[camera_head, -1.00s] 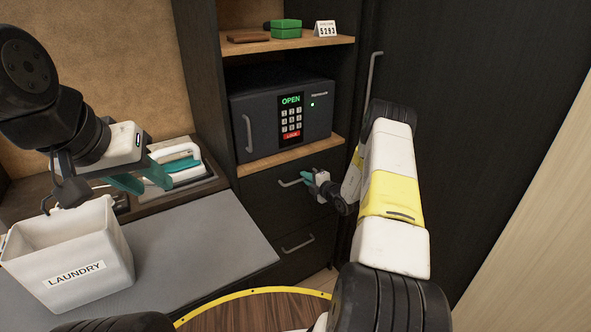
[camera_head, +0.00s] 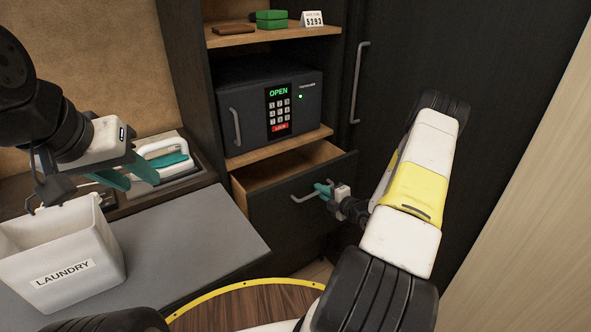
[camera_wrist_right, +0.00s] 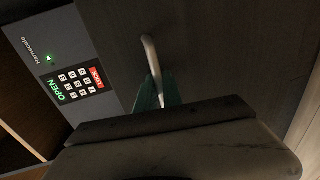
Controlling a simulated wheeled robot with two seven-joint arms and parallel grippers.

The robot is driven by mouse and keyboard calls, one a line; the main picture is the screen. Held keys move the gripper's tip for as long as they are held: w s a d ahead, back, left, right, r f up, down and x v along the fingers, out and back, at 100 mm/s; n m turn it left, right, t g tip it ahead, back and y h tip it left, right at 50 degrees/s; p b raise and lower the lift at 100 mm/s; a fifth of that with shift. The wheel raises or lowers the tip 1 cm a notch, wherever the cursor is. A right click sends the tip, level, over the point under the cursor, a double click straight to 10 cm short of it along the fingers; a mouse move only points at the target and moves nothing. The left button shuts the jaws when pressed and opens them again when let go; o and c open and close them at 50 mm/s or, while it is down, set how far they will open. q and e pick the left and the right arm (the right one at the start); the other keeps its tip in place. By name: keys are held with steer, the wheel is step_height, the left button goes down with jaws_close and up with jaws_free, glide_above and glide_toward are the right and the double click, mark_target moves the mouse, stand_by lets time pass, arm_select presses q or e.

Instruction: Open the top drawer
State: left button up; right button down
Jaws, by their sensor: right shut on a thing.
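The top drawer (camera_head: 285,212) is the dark drawer below the safe, and it stands partly open, its wooden inside showing. Its metal bar handle (camera_head: 304,197) is on the front face. My right gripper (camera_head: 324,190) is shut on this handle; in the right wrist view the handle (camera_wrist_right: 151,55) runs in between the teal fingers (camera_wrist_right: 158,92). Part of the handle is hidden by the fingers. My left gripper (camera_head: 128,178) is open and empty, above the grey counter near the laundry bin.
A dark safe (camera_head: 249,107) reading OPEN sits on the shelf above the drawer. A white laundry bin (camera_head: 65,250) stands on the grey counter (camera_head: 190,235). A clothes iron (camera_head: 165,160) lies on a tray behind. A tall dark door with a handle (camera_head: 358,85) is at the right.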

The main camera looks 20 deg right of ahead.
steer(key=f+v, duration=0.1)
steer(key=v, duration=0.7)
steer(key=f+v, duration=0.2)
steer(key=v, duration=0.7)
steer(key=shift+s+f, duration=0.3)
steer(key=c, duration=1.8)
jaws_free()
steer(key=shift+o, duration=0.2)
steer(key=v, duration=0.8)
steer(key=shift+w, duration=0.1)
